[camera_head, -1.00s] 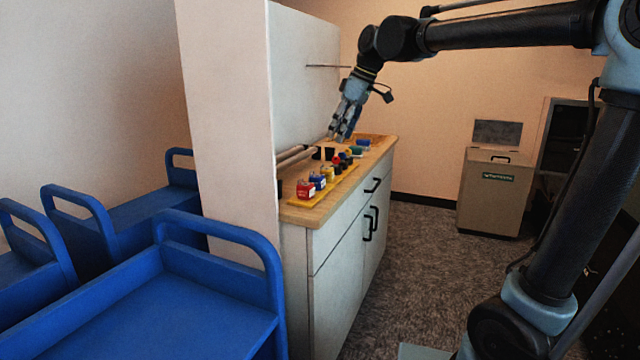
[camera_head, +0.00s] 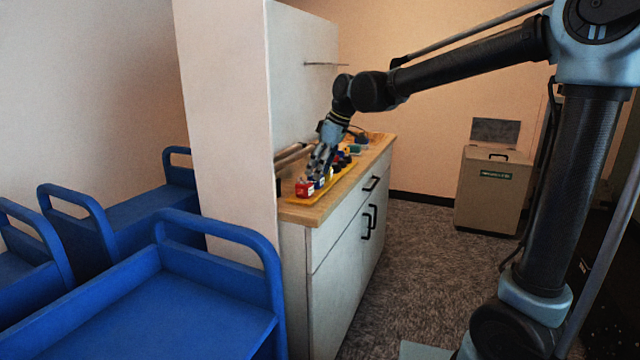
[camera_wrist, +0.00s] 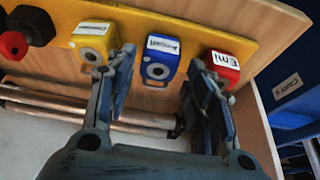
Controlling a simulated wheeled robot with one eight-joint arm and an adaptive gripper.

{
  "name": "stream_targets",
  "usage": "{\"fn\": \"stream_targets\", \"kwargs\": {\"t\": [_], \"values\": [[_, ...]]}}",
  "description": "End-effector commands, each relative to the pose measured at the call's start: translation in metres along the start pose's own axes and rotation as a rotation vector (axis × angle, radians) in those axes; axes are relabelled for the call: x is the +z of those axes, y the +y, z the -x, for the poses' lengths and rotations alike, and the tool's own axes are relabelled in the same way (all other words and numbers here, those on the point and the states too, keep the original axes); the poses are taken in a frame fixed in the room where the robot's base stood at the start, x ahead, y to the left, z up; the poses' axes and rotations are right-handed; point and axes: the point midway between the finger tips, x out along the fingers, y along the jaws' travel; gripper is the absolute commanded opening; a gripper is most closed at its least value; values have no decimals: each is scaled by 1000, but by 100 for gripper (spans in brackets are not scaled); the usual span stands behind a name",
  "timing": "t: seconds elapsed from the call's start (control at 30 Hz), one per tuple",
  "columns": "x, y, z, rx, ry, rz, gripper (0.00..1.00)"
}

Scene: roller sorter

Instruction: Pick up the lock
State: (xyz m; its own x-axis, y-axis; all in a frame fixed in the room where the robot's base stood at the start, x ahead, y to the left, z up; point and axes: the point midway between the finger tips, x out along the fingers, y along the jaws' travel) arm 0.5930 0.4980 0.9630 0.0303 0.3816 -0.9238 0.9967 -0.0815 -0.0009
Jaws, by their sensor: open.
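Three small lock-like blocks with white labels sit in a row on a yellow strip. In the wrist view they are a yellow one (camera_wrist: 93,42), a blue one (camera_wrist: 160,60) and a red one (camera_wrist: 222,66), whose label starts "Emi". My gripper (camera_wrist: 162,66) is open, its two fingers on either side of the blue block, with the red one just beyond the right finger. I cannot tell whether the fingers touch anything. In the head view my gripper (camera_head: 318,160) is low over the near end of the row, beside the red block (camera_head: 304,188), and partly hides the others.
The yellow strip (camera_head: 325,194) lies on a wooden counter (camera_head: 300,213) against a white wall panel. Round bars (camera_wrist: 80,108) run beside the strip. A red and black knob (camera_wrist: 14,44) is farther along. Blue carts (camera_head: 170,300) stand at left.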

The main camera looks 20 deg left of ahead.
Motion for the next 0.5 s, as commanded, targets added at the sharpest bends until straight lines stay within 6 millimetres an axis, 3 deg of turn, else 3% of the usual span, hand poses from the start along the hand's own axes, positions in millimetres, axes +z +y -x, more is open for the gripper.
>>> {"fn": "stream_targets", "kwargs": {"t": [0.2,0.5], "values": [[-1,2,-28,0,0,-1,48],[0,3,-35,1,0,-3,48]]}}
